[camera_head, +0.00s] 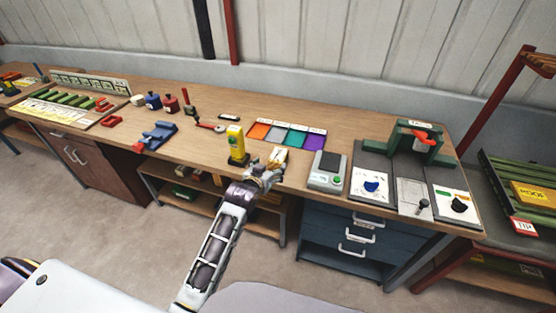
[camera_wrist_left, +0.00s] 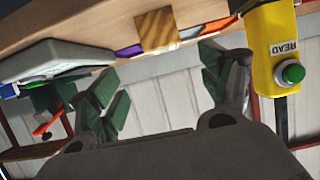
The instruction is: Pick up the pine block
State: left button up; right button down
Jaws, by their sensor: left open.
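The pine block (camera_head: 279,154) is a small pale block on the workbench, just beyond my left gripper and partly hidden by it. In the left wrist view the pine block (camera_wrist_left: 157,29) shows striped wood grain. There it lies ahead of the gap between my fingers, with clear space between it and the fingertips. My left gripper (camera_head: 267,169) is at the bench's front edge. In the left wrist view the left gripper (camera_wrist_left: 160,72) has its green-padded fingers spread apart with nothing between them. My right gripper is not in view.
A yellow device with a green button (camera_head: 236,145) stands left of the gripper. A scale (camera_head: 327,172) stands to the right. A coloured strip mat (camera_head: 287,135) lies behind the block. The blue drawer unit (camera_head: 345,232) is below the bench.

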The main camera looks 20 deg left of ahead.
aim_at(277, 156)
pick_arm(q)
jog(key=shift+w, duration=0.1)
jog(key=shift+x, duration=4.25)
jog(key=shift+f, duration=0.1)
jog(key=shift+a+p+x, duration=0.15)
jog(key=shift+p+x, duration=0.05)
jog(key=shift+x, duration=0.5)
jog(key=shift+a+p+x, duration=0.1)
jog(key=shift+p+x, duration=0.05)
jog(key=shift+x, duration=1.75)
jog(key=c, duration=1.2)
